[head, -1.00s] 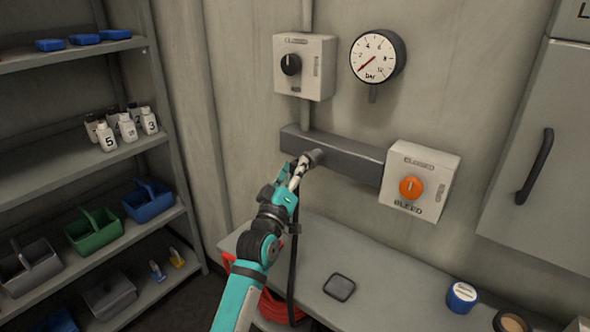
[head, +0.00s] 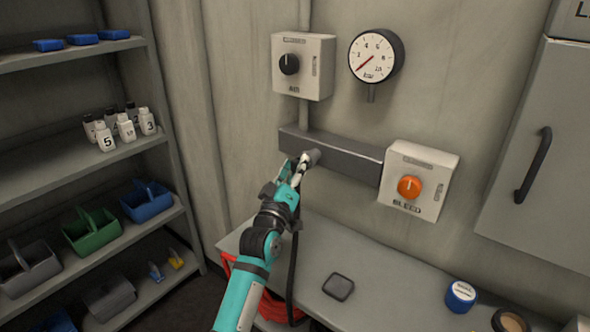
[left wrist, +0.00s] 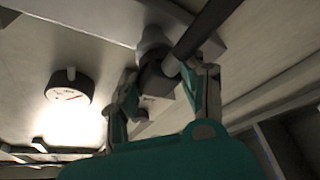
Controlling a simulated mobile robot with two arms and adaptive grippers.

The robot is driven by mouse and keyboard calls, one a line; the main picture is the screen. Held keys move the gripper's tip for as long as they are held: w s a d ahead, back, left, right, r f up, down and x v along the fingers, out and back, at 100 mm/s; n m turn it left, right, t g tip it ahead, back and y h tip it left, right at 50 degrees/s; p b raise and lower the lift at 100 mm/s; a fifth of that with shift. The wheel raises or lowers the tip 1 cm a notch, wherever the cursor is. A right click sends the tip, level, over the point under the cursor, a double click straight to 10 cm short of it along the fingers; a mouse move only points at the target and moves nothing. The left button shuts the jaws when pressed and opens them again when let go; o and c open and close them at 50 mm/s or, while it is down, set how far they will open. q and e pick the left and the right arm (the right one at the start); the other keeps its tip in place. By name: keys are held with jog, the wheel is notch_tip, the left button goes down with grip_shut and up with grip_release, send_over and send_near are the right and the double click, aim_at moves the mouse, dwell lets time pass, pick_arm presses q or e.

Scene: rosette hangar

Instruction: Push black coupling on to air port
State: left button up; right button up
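My left gripper (head: 299,170) is up at the grey manifold bar (head: 345,161) on the wall, at the bar's left part. In the left wrist view its fingers (left wrist: 163,88) stand on either side of the black coupling (left wrist: 152,72) and look shut on it. The black hose (head: 293,268) runs from the coupling and hangs down past the bench edge. The grey air port (head: 314,156) sticks out of the bar, right in front of the coupling. The two look in line and touching; how far the coupling sits on the port is hidden. My right gripper is out of view.
A valve box with a black knob (head: 289,64) and a pressure gauge (head: 376,55) are above the bar. A bleed box with an orange knob (head: 409,187) is at its right end. Below are a bench (head: 395,278) and a red hose coil (head: 272,306); shelves (head: 60,166) stand left.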

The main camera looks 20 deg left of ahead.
pick_arm(q)
jog(key=o, duration=0.5)
jog(key=v, duration=1.2)
jog(key=shift+f, duration=0.1)
